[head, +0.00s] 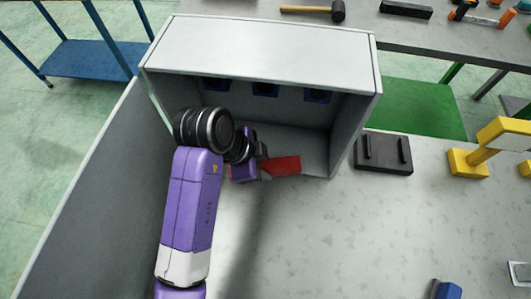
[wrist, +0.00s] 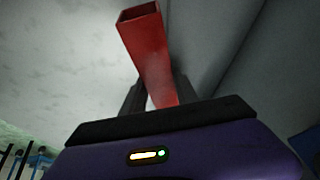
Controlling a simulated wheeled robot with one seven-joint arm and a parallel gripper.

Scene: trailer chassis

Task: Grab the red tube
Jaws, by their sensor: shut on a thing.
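The red tube (head: 282,165) is a square, hollow length seen in the head view inside the open front of a grey box, near its floor. In the wrist view the red tube (wrist: 150,48) stands out beyond my gripper with its open end at the top. My gripper (wrist: 160,92) has its dark fingers on both sides of the tube and is shut on it. In the head view my gripper (head: 262,160) is at the tube's left end, partly hidden by my purple wrist. Whether the tube touches the box floor cannot be told.
The grey box (head: 262,48) surrounds the tube with a top and side walls; several dark blue square sockets (head: 264,89) line its back. A tall grey panel (head: 85,190) stands left of my arm. A black block (head: 383,153) and a yellow stand (head: 485,150) are right. The front right surface is mostly clear.

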